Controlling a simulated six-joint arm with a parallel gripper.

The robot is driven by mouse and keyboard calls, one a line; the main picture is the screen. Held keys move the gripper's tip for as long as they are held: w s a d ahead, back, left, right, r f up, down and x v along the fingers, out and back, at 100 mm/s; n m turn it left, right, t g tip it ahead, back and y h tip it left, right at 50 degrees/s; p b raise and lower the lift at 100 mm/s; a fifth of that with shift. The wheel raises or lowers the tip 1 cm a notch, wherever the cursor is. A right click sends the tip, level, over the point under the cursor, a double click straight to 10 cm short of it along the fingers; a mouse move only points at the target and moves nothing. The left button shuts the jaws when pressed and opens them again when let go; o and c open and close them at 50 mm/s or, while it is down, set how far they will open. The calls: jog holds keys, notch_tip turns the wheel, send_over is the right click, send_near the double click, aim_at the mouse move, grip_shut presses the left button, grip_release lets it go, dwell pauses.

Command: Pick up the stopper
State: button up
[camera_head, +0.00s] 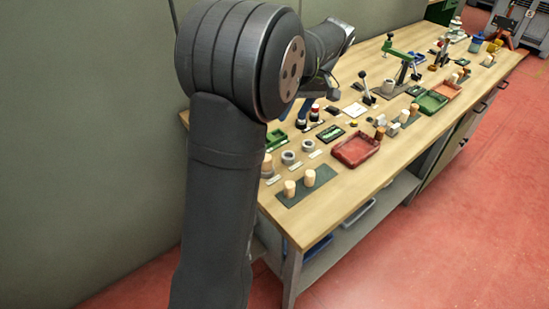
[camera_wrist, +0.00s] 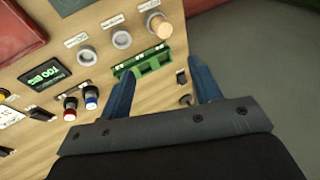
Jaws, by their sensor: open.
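Several pale cork stoppers stand on the workbench. In the wrist view one stopper (camera_wrist: 160,27) sits at the top, at a grey ring, ahead of my gripper (camera_wrist: 162,68). In the head view a stopper (camera_head: 267,166) shows beside my arm. Two more stoppers, one left (camera_head: 290,188) and one right (camera_head: 309,177), stand upright on a dark mat near the bench's near end. My gripper is open, its two blue fingers apart with no stopper between them. In the head view my arm hides much of it. Which stopper the task means cannot be told.
A green connector block (camera_wrist: 150,62) lies close to the fingertips. Grey rings (camera_wrist: 87,55) and red and blue buttons (camera_wrist: 91,98) are to the left. A red tray (camera_head: 356,149) and a green tray (camera_head: 430,102) stand along the workbench (camera_head: 330,205).

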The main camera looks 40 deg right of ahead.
jog(key=w+a+m+g+h, duration=0.3)
jog(key=a+m, duration=0.5)
jog(key=m, duration=0.9)
jog(key=shift+t+h, duration=0.3)
jog(key=shift+h, duration=0.2)
jog(key=f, duration=1.1)
jog(key=shift+w+d, duration=0.2)
jog(key=shift+w, duration=0.2)
jog(key=shift+d+f, duration=0.2)
jog(key=shift+f, duration=2.6)
jog(key=c, duration=1.1)
